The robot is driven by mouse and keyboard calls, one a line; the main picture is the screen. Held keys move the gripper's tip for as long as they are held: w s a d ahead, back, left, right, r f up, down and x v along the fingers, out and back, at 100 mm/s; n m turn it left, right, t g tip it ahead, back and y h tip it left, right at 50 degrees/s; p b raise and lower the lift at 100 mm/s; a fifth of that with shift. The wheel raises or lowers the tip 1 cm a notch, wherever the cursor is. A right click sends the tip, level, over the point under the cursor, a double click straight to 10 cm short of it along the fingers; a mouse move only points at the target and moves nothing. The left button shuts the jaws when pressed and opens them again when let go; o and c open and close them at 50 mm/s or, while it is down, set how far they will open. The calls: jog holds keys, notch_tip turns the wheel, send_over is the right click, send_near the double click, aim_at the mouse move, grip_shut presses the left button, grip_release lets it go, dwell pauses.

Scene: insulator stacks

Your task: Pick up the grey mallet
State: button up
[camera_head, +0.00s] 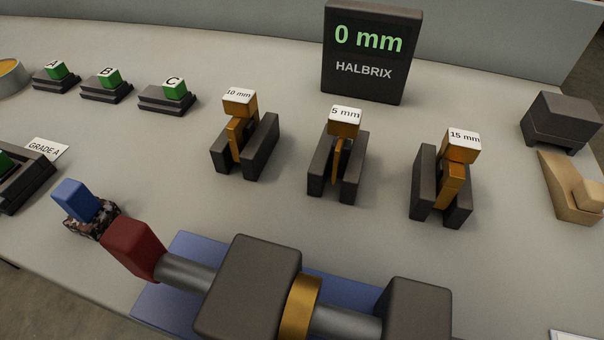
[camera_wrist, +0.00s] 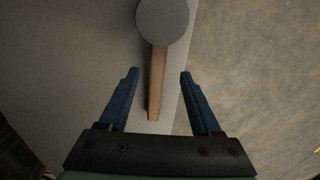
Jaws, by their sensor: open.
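The grey mallet shows only in the wrist view: its round grey head (camera_wrist: 162,21) is at the top, partly cut by the frame edge. Its wooden handle (camera_wrist: 156,85) runs down from the head, close to the table's edge. My gripper (camera_wrist: 160,74) is open, with one blue finger on each side of the handle in the picture. Neither finger appears to touch it. I cannot tell how far the fingers are above it. Neither the mallet nor my gripper is in the head view.
In the head view, a device with dark blocks (camera_head: 250,290) and a dark red end (camera_head: 134,250) stands on a blue base (camera_head: 185,250). Slotted holders with gold gauges (camera_head: 341,150) stand behind it. A display (camera_head: 370,55) reads 0 mm. Floor (camera_wrist: 260,70) lies right of the table edge.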

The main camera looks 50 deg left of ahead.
jog(key=f+b, duration=0.2)
jog(key=f, duration=0.1)
jog(key=f+b, duration=0.1)
jog(key=f, duration=0.1)
jog(key=shift+w+a+b, duration=0.1)
jog(key=shift+a+b, duration=0.15)
jog(key=shift+b, duration=0.05)
jog(key=shift+r, duration=0.1)
grip_shut()
